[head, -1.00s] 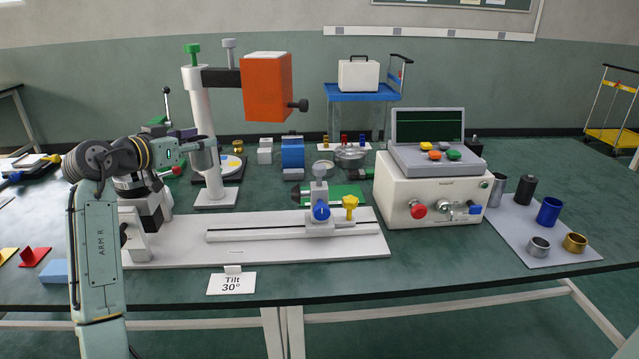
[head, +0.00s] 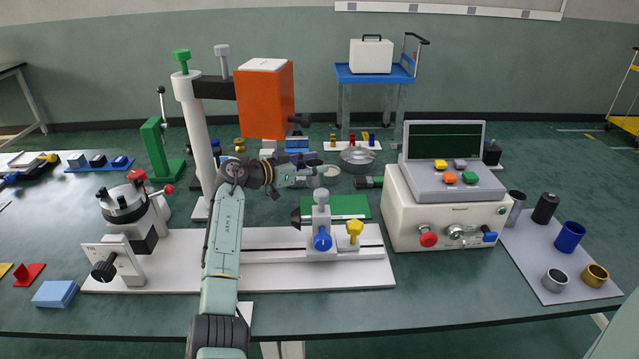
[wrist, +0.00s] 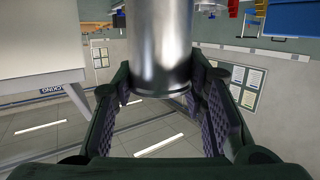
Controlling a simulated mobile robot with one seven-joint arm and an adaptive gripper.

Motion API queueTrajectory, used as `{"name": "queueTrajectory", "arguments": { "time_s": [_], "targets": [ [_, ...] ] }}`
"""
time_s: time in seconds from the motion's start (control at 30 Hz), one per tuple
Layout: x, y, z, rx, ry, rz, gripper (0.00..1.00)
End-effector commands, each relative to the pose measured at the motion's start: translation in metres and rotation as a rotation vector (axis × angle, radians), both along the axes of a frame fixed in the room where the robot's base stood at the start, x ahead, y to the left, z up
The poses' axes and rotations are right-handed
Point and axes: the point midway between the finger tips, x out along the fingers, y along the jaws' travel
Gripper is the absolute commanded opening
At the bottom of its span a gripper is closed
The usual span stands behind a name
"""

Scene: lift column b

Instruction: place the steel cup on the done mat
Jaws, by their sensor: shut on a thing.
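A shiny steel cup (wrist: 160,45) stands between the finger pads of my gripper (wrist: 163,98) in the wrist view, and the gripper is shut on it. Its upper part runs out of the picture. In the head view my gripper (head: 312,177) is above the middle of the bench, behind the slide rail; the held cup is not clearly distinguishable there. A flat green mat (head: 350,206) lies behind the rail. A grey mat (head: 540,262) lies at the right. I can read no "done" label on either.
On the grey mat stand a tall steel cylinder (head: 516,206), a black bottle (head: 545,208), a blue cup (head: 569,237), a small steel cup (head: 555,280) and a brass cup (head: 595,276). A white console (head: 440,215) stands left of them. An orange-headed stand (head: 264,100) rises behind my arm.

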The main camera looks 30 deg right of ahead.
Motion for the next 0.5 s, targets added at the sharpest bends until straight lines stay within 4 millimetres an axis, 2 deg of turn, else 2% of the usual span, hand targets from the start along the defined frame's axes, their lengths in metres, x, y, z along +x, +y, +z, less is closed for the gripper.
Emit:
{"name": "queueTrajectory", "arguments": {
  "time_s": [0.4,0.5],
  "targets": [
    [0.000,0.000,-0.049,0.000,0.002,0.002,0.08],
    [0.000,0.000,-0.055,-0.002,0.000,0.002,0.08]
  ]
}}
